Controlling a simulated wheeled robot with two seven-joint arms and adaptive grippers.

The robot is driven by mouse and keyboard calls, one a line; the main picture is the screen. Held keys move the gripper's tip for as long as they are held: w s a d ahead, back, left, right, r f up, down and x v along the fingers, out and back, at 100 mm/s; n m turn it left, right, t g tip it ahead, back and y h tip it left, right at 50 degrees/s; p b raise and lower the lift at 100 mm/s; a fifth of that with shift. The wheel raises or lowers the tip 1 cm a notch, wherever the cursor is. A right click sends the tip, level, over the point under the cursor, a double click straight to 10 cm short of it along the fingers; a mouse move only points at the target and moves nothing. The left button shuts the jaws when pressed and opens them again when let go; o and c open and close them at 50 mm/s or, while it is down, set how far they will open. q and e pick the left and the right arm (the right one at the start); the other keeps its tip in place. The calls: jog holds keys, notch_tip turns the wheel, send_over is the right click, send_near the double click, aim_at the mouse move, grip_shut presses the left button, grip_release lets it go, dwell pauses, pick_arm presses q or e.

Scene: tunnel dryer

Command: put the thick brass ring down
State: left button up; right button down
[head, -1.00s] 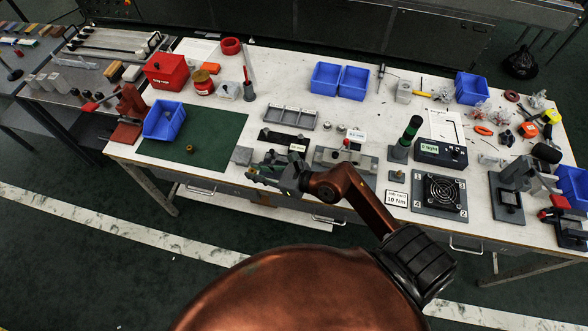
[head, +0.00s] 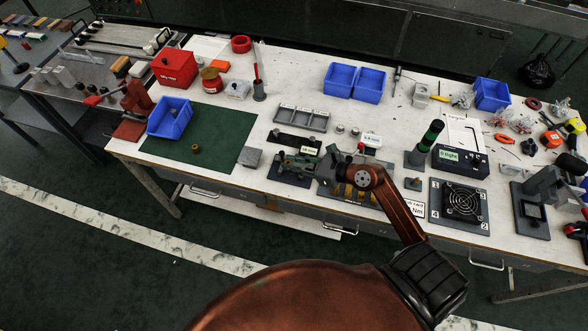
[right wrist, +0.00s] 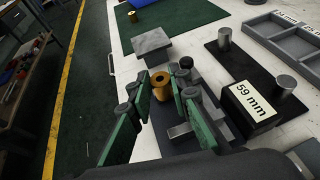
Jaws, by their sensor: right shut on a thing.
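The thick brass ring (right wrist: 161,87) is between the green pads of my right gripper (right wrist: 163,92) in the right wrist view. The gripper is shut on it. The ring's open top shows, and a dark grey plate (right wrist: 176,140) lies below. Whether the ring touches the plate, I cannot tell. In the head view my right gripper (head: 290,164) is over the bench's front middle, and the held ring cannot be made out. Another small brass piece (head: 195,148) sits on the green mat (head: 225,127), and it also shows in the right wrist view (right wrist: 136,16). My left gripper is out of view.
A grey square plate (right wrist: 152,41) lies beyond the ring. A dark strip with metal pins and a "59 mm" sign (right wrist: 252,103) stands close on the right. A divided grey tray (head: 301,118) lies behind. A blue bin (head: 170,118) stands on the mat's left; much of the mat is clear.

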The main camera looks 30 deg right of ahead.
aim_at(296, 174)
jog(key=shift+d+f, duration=0.4)
jog(key=shift+f, duration=0.15)
jog(key=shift+s+d+f+b, duration=0.15)
jog(key=shift+f+b, duration=0.45)
jog(key=shift+f, duration=0.65)
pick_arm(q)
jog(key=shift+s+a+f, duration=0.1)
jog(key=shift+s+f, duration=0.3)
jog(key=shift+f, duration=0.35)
pick_arm(e)
jog(key=shift+f, duration=0.4)
jog(key=shift+f, duration=0.2)
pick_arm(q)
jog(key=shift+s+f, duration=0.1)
pick_arm(e)
jog(key=c, duration=1.8)
grip_release()
jog(key=shift+r, duration=0.1)
